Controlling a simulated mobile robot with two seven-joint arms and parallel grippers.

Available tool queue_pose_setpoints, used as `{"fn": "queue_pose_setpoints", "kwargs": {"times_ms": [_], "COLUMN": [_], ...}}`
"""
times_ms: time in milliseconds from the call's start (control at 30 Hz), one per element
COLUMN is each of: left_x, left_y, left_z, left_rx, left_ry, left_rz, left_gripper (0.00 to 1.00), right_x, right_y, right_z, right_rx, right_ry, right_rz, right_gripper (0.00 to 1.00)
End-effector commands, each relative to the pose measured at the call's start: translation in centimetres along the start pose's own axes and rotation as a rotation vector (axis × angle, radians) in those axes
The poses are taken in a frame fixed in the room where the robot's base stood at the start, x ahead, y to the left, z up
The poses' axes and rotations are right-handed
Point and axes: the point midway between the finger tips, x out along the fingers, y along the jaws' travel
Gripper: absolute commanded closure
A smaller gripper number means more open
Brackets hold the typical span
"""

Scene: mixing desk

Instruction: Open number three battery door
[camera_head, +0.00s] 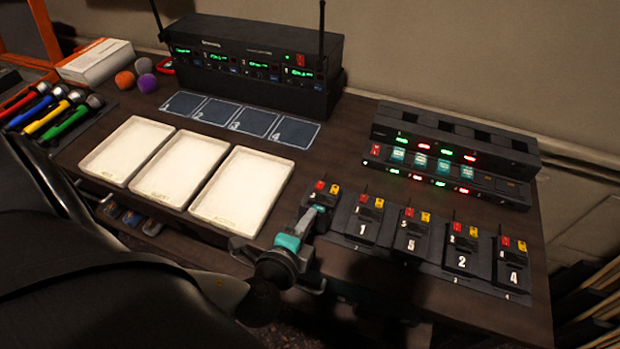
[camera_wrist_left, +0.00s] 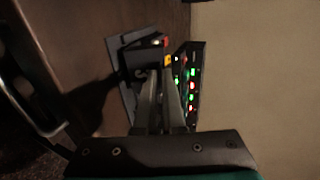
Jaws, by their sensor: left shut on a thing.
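A row of black bodypack transmitters lies on dark mats at the desk's front right. The packs to the right show the numbers 1 (camera_head: 363,228), 5 (camera_head: 411,243), 2 (camera_head: 462,260) and 4 (camera_head: 513,274). Whether the pack's battery door is open cannot be seen. My right gripper is out of view.
A charger rack (camera_head: 455,150) with red and green lights stands behind the packs. Empty white trays (camera_head: 241,187) lie left of my gripper. A receiver rack (camera_head: 255,60) with antennas stands at the back, with numbered dark pads (camera_head: 253,121) before it. Coloured handheld microphones (camera_head: 62,117) lie far left.

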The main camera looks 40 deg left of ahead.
Motion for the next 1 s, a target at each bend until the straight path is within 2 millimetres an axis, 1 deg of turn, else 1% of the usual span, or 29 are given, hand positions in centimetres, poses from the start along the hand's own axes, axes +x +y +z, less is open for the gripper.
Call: {"fn": "queue_pose_setpoints", "kwargs": {"times_ms": [33,200,400,600,1000], "left_x": [0.0,-0.3,-0.6,-0.7,-0.7], "left_y": [0.9,1.2,1.3,1.2,1.1], "left_z": [0.1,0.1,0.1,0.1,0.1], "left_rx": [0.000,0.001,0.001,0.002,0.002], "left_ry": [-0.002,-0.002,-0.002,-0.002,-0.002], "left_rz": [-0.020,-0.108,-0.173,-0.202,-0.206], "left_gripper": [1.00,1.00,1.00,1.00,1.00], "right_x": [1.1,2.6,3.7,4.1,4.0], "right_y": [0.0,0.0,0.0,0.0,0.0], "right_z": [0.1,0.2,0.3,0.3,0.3], "right_rx": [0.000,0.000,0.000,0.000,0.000], "right_ry": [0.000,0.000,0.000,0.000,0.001], "right_rz": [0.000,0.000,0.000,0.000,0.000], "right_gripper": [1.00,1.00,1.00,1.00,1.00]}}
